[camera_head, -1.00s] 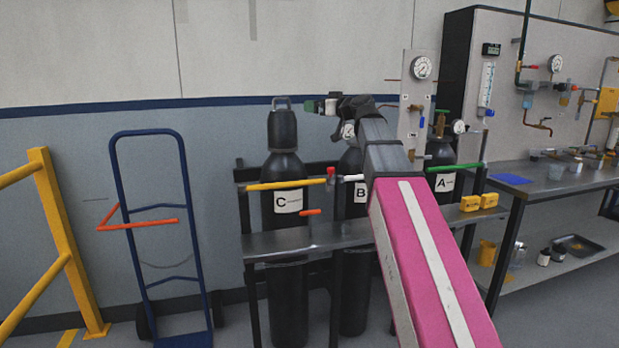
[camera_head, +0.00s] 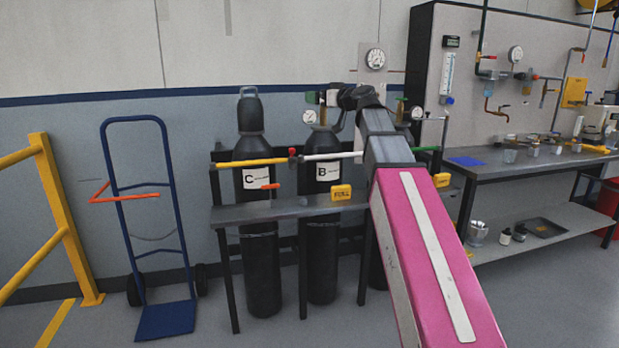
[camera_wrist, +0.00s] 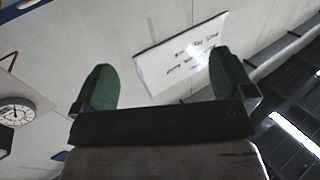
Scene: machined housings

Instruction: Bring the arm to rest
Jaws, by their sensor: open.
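My arm (camera_head: 428,250), with a pink link and grey joints, reaches up and away from the lower right in the head view. Its dark wrist ends near the gauge panel, in front of the gas cylinders in the picture. My gripper (camera_wrist: 163,82) shows in the wrist view with its two green-padded fingers wide apart and nothing between them. Behind the fingers are a pale wall and a white sign (camera_wrist: 182,55). In the head view the gripper is small and partly lost against the cylinder fittings.
Cylinders C (camera_head: 262,270) and B (camera_head: 321,265) stand in a rack with a grey shelf (camera_head: 270,211). A blue hand truck (camera_head: 165,320) and yellow railing (camera_head: 62,215) stand left. A steel bench (camera_head: 540,163) is right. Bare floor shows in front.

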